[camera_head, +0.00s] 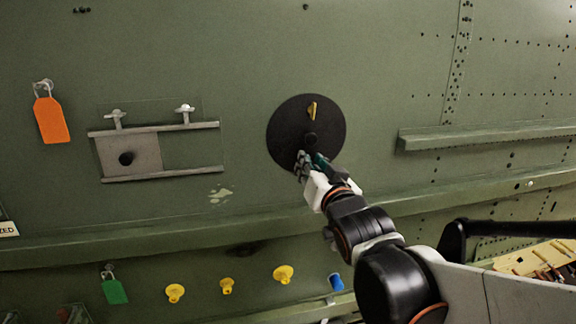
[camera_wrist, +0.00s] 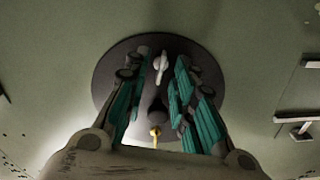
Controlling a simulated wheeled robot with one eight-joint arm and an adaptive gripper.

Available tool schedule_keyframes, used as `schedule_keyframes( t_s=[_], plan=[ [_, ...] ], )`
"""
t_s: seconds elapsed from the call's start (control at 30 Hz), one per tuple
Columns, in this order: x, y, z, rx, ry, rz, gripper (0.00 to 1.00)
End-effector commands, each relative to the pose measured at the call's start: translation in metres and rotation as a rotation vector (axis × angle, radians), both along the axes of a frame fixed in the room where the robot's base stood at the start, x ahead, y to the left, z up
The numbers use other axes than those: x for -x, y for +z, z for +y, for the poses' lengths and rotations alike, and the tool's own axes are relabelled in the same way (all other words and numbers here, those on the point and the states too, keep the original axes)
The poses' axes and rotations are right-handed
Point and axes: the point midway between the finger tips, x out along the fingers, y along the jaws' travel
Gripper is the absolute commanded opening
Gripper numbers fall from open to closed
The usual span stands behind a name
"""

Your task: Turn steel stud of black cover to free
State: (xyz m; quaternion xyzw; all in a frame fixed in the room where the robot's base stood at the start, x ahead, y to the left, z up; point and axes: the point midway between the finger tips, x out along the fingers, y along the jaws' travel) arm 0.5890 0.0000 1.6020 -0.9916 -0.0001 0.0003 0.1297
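The black cover (camera_head: 285,122) is a round disc on the green skin; it also shows in the wrist view (camera_wrist: 104,82). It has a dark central knob (camera_head: 310,140) and a brass-coloured stud (camera_head: 312,110) above that in the head view. The steel stud (camera_wrist: 160,62) shows in the wrist view on the opposite side of the knob, its tab roughly upright there; in the head view my gripper hides it. My gripper (camera_head: 311,161) is at the cover's lower part. In the wrist view its teal-padded fingers (camera_wrist: 162,68) stand apart, one on each side of the steel stud, with visible gaps.
Left of the cover are two rails (camera_head: 190,171) with a grey sliding plate (camera_head: 140,150) and an orange tag (camera_head: 51,120). A ledge (camera_head: 480,133) juts out at right. Yellow plugs (camera_head: 284,273) and a green tag (camera_head: 114,291) are below. A parts tray (camera_head: 520,262) stands lower right.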

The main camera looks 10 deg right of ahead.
Motion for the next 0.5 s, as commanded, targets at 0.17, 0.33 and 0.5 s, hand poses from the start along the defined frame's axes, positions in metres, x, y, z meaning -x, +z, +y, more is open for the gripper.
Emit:
schedule_keyframes(
  t_s=[0.17,0.33,0.5],
  plan=[
    [-0.006,-0.0004,-0.0001,0.0,0.0,0.0,0.24],
    [-0.0064,-0.0005,0.0,0.0,0.0,0.0,0.24],
    [-0.0063,-0.0004,0.0,0.0,0.0,0.0,0.06]
  ],
)
